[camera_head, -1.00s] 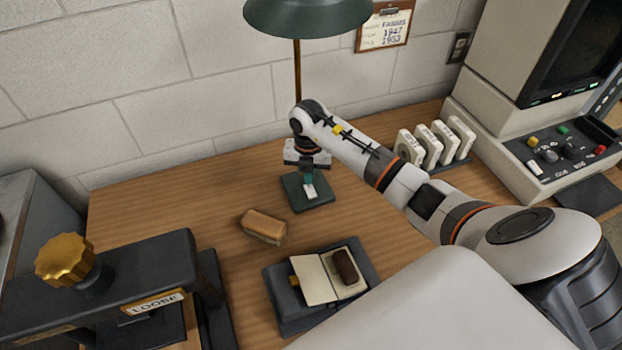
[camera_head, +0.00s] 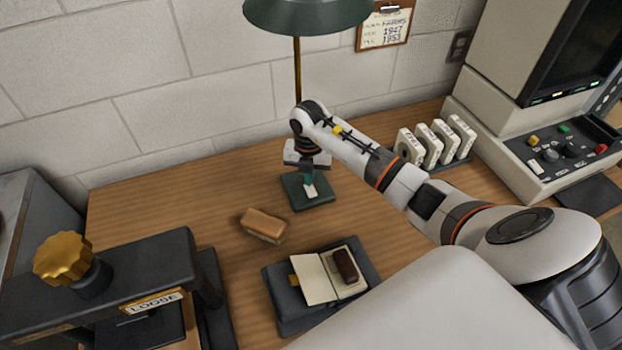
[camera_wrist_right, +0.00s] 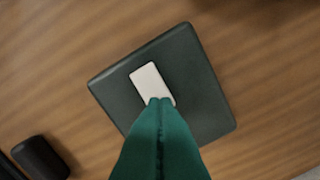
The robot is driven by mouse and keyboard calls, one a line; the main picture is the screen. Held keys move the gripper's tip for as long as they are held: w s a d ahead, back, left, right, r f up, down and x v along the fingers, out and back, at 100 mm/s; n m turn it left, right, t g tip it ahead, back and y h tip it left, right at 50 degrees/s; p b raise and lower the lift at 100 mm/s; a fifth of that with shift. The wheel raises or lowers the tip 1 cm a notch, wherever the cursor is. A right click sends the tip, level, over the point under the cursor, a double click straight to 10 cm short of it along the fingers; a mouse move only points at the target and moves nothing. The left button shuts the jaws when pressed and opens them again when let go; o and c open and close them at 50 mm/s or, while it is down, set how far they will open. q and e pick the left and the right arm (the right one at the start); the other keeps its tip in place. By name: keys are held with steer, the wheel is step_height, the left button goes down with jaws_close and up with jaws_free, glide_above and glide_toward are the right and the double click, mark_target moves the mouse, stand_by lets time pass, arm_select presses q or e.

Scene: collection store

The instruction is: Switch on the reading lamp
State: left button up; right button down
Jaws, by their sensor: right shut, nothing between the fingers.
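The reading lamp has a dark green shade (camera_head: 308,14), a thin brass stem (camera_head: 298,75) and a square dark green base (camera_head: 322,203) on the desk. A white rocker switch (camera_head: 311,192) sits on the base; it also shows in the right wrist view (camera_wrist_right: 147,78). My right gripper (camera_head: 309,180) points down at the switch. In the right wrist view its green fingers (camera_wrist_right: 160,102) are together and empty, their tips overlapping the switch's near end; I cannot tell whether they touch. No lamp glow shows on the desk. My left gripper is out of view.
A wood-handled brush (camera_head: 263,225) and an open box (camera_head: 305,280) lie in front of the lamp. A black press (camera_head: 110,275) with a gold knob stands at left. White labelled reels (camera_head: 430,145) and a console (camera_head: 530,140) stand at right. The desk's left rear is clear.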

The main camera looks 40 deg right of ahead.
steer(key=shift+f+b, duration=0.4)
steer(key=shift+f, duration=0.25)
steer(key=shift+r, duration=0.15)
steer(key=shift+r+p, duration=2.9)
steer(key=shift+r, duration=0.5)
